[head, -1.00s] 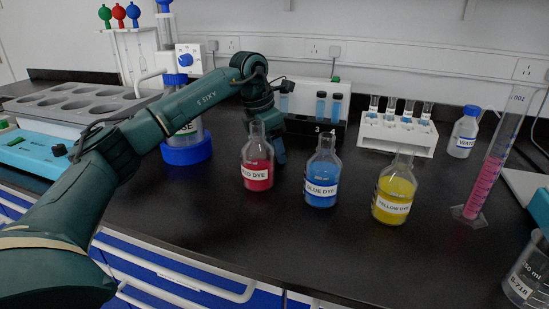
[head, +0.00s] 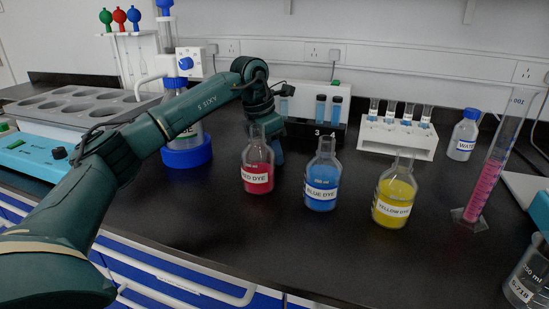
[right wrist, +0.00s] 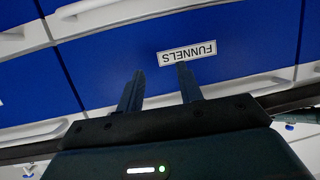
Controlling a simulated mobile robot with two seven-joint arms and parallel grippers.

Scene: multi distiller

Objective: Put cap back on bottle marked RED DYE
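The RED DYE bottle (head: 257,178) stands upright on the black bench in the head view, with red liquid inside and no cap on its neck. My left arm reaches in from the left, and my left gripper (head: 279,152) points down just behind and right of this bottle. The bottle hides part of that gripper, so its opening and anything in it cannot be made out. No loose cap for the bottle can be made out. My right gripper (right wrist: 158,80) shows in the right wrist view, fingers apart and empty, in front of blue drawers.
The uncapped BLUE DYE (head: 321,190) and YELLOW DYE (head: 392,205) bottles stand to the right. Behind are a vial rack (head: 398,140) and a blue-based column (head: 187,155). A pink-filled cylinder (head: 487,185) and a beaker (head: 524,278) are at right. The front bench is clear.

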